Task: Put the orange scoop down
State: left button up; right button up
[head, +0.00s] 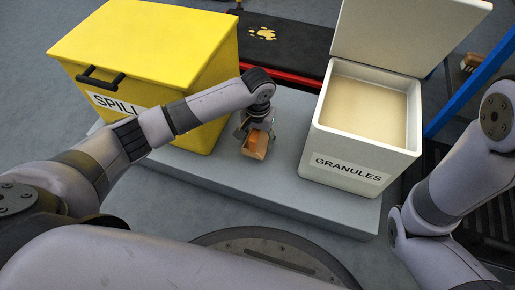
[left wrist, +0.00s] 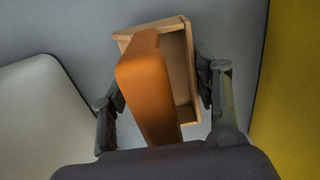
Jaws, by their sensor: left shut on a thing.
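The orange scoop (head: 255,146) is in my left gripper (head: 257,127), over the grey platform between the yellow bin and the granules box. In the left wrist view the scoop has an orange handle (left wrist: 147,90) and an open, tan, box-shaped body (left wrist: 179,60). The fingers of my left gripper (left wrist: 164,100) stand on either side of it, shut on it. I cannot tell whether the scoop touches the platform. My right arm shows at the right of the head view, but its gripper is out of view.
The yellow SPILL bin (head: 150,60), lid closed, stands left of the scoop. The white GRANULES box (head: 345,167), lid raised and full of pale granules (head: 366,110), stands to the right. The grey platform (head: 290,196) is bare in front. A blue bar (head: 468,85) runs at the far right.

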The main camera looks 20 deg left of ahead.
aim_at(257, 146)
pick_arm(q)
notch_tip(257, 146, down, 4)
jog(key=b, duration=0.3)
jog(key=shift+f, duration=0.1)
jog(key=o, duration=1.2)
